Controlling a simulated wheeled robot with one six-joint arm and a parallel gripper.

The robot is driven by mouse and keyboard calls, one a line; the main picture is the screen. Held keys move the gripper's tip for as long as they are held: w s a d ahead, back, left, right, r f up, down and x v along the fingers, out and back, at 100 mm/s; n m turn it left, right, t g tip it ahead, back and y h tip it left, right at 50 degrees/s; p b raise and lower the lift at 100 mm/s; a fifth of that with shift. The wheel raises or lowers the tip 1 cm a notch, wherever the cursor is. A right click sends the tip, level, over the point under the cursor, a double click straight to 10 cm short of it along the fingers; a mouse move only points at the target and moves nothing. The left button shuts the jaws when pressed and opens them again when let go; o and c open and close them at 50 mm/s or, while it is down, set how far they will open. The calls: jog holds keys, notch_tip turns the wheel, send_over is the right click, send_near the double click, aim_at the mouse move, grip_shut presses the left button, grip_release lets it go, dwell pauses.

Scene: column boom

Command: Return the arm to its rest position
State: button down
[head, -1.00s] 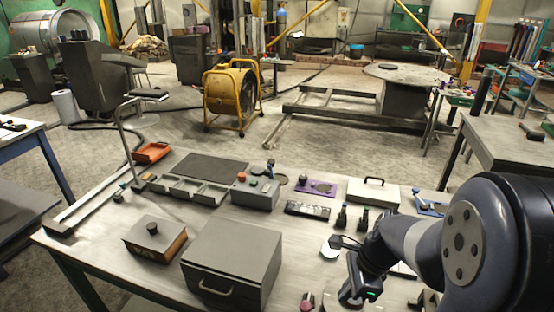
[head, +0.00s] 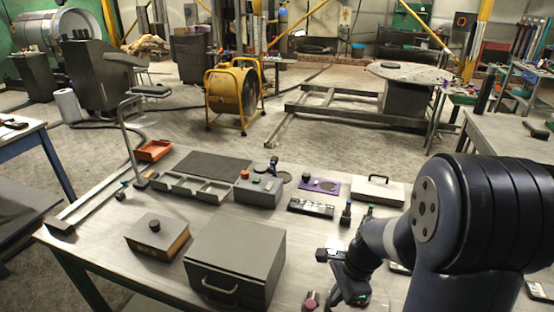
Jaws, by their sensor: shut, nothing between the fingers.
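My arm (head: 470,215) fills the lower right of the head view, with its large dark joint raised over the right part of the bench. My gripper (head: 328,256) is at the end of the wrist, near the front right of the bench. It is shut and holds nothing. A small green light shows on the wrist below it. The fingertips are small and partly hard to make out against the bench.
The bench (head: 120,225) holds a grey box with a handle (head: 235,260), a brown box with a knob (head: 157,238), a button box (head: 259,191), a white case (head: 377,192) and a purple plate (head: 319,186). A dark red knob (head: 311,301) stands left of my wrist. My arm hides the bench's right end.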

jog(key=n, duration=0.2)
jog(key=w+n+g+b, duration=0.1)
jog(key=w+n, duration=0.1)
jog(key=n, duration=0.1)
jog(key=shift+w+d+f+n+g+h+b, duration=0.2)
jog(key=shift+w+d+n+g+h+b, duration=0.05)
jog(key=shift+n+g+h+b, duration=0.05)
jog(key=shift+w+n+g, duration=0.3)
jog(key=shift+w+n, duration=0.2)
jog(key=shift+n, duration=0.6)
jog(key=shift+h, duration=0.3)
jog(key=w+d, duration=0.1)
jog(key=w+d+r+b, duration=0.1)
jog(key=w, duration=0.1)
jog(key=shift+w+d, duration=0.1)
jog(key=shift+d, duration=0.3)
jog(key=v, duration=0.6)
jog(key=shift+r, duration=0.35)
